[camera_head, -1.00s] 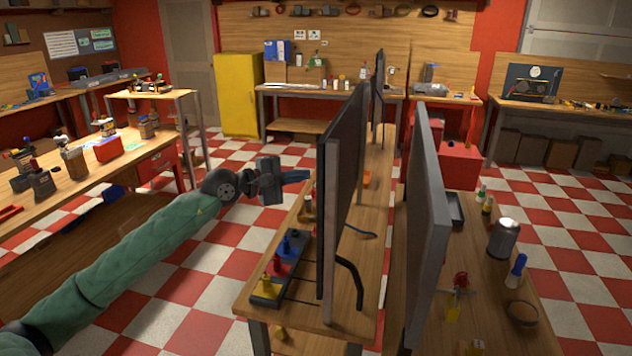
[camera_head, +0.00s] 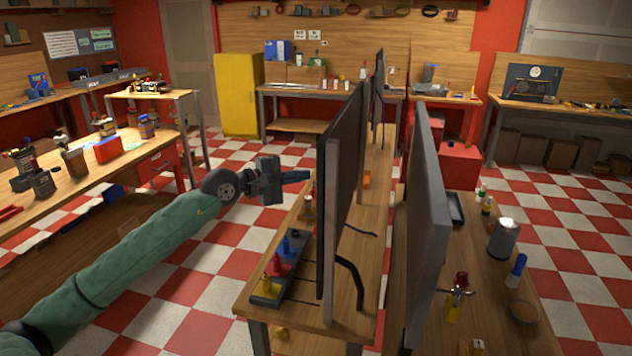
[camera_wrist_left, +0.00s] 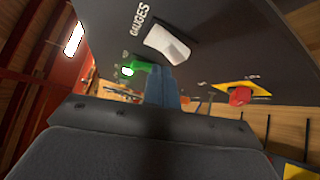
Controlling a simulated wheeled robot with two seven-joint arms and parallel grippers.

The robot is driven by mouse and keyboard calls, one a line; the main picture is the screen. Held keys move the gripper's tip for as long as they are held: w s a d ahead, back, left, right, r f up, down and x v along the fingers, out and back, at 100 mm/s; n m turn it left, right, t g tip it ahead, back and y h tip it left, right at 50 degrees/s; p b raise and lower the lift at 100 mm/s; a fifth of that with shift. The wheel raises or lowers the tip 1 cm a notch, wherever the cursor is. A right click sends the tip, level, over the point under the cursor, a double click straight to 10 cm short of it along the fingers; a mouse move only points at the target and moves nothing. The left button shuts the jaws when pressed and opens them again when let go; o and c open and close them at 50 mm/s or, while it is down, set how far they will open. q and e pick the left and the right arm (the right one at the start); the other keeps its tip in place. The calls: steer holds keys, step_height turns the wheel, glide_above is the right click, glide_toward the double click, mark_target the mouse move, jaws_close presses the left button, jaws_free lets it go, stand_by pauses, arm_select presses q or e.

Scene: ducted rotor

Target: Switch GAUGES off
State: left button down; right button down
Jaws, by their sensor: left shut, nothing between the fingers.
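In the left wrist view a dark panel (camera_wrist_left: 225,50) carries the white label GAUGES (camera_wrist_left: 139,19). Beside the label is a pale switch lever (camera_wrist_left: 167,43) that stands out from the panel. A small green lit part (camera_wrist_left: 135,69) is just below it. My left gripper (camera_wrist_left: 162,72) is shut and empty, its blue fingertips just below the lever; I cannot tell whether they touch it. In the head view my left gripper (camera_head: 297,176) is just left of the upright panel (camera_head: 342,180), seen nearly edge-on, its switches hidden. My right gripper is not in view.
A red knob on a yellow plate (camera_wrist_left: 240,94) sits on the panel to the right. Below the gripper, a block with coloured knobs (camera_head: 282,265) stands on the wooden table (camera_head: 345,325). A second upright panel (camera_head: 428,220) is to the right. Checkered floor is open on the left.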

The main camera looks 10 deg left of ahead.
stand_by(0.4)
arm_select(q)
steer(key=shift+d+f+b, duration=0.2)
steer(key=shift+d+b, duration=0.2)
steer(key=shift+d+f, duration=0.15)
steer(key=shift+d, duration=0.25)
stand_by(1.0)
steer(key=shift+a+r+b, duration=0.35)
steer(key=shift+a+b, duration=0.45)
steer(key=shift+b, duration=0.25)
